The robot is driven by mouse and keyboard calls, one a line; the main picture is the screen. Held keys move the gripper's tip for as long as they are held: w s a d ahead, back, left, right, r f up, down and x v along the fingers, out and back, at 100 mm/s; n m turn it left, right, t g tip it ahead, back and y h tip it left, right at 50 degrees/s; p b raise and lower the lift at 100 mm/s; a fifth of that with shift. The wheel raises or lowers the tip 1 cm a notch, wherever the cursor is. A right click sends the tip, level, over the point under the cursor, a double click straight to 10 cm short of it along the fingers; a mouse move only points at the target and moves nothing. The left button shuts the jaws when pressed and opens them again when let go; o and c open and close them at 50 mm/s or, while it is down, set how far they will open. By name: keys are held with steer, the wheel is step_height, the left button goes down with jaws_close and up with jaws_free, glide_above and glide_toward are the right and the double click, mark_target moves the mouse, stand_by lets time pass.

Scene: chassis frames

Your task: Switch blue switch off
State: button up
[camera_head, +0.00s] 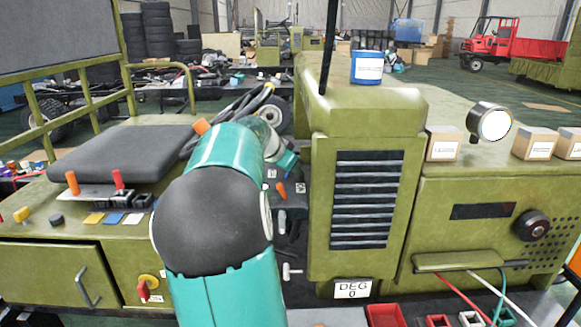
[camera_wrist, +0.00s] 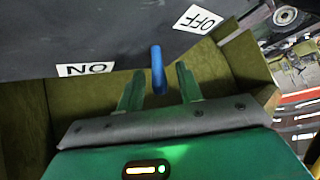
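The blue switch (camera_wrist: 157,64) is a slim lever standing out from a dark panel (camera_wrist: 95,30) in the wrist view. An ON label (camera_wrist: 86,69) is to its left and an OFF label (camera_wrist: 200,19) is to its upper right, both upside down. My gripper (camera_wrist: 160,70) is open, with one green finger on each side of the lever. A gap shows between the lever and each finger; I cannot tell the depth. In the head view my teal arm reaches toward the console, and the gripper and blue switch are hidden.
A green housing with a black grille (camera_head: 361,200) stands right of my arm. A seat (camera_head: 125,153) and orange-tipped levers (camera_head: 72,183) are on the left. A blue can (camera_head: 367,67) stands on the housing. Small boxes (camera_head: 444,143) and a round gauge (camera_head: 494,125) are on the right.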

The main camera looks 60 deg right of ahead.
mark_target(279, 177)
jaws_close()
steer(key=shift+w+a, duration=0.1)
steer(key=shift+w, duration=0.1)
steer(key=n+g+h, duration=0.1)
steer(key=w+g+h, duration=0.1)
steer(key=g, duration=0.1)
steer(key=shift+w+a+n, duration=0.25)
steer(key=shift+a+n, duration=0.1)
steer(key=shift+n, duration=0.05)
steer(key=shift+w+a+f+n+g+h, duration=0.15)
steer(key=shift+w+n+g+h, duration=0.25)
steer(key=shift+g+h, duration=0.3)
steer(key=shift+w+a+r+n+g+h, duration=0.15)
steer(key=shift+n+g+h, duration=0.35)
steer(key=shift+h, duration=0.3)
steer(key=shift+f, duration=0.15)
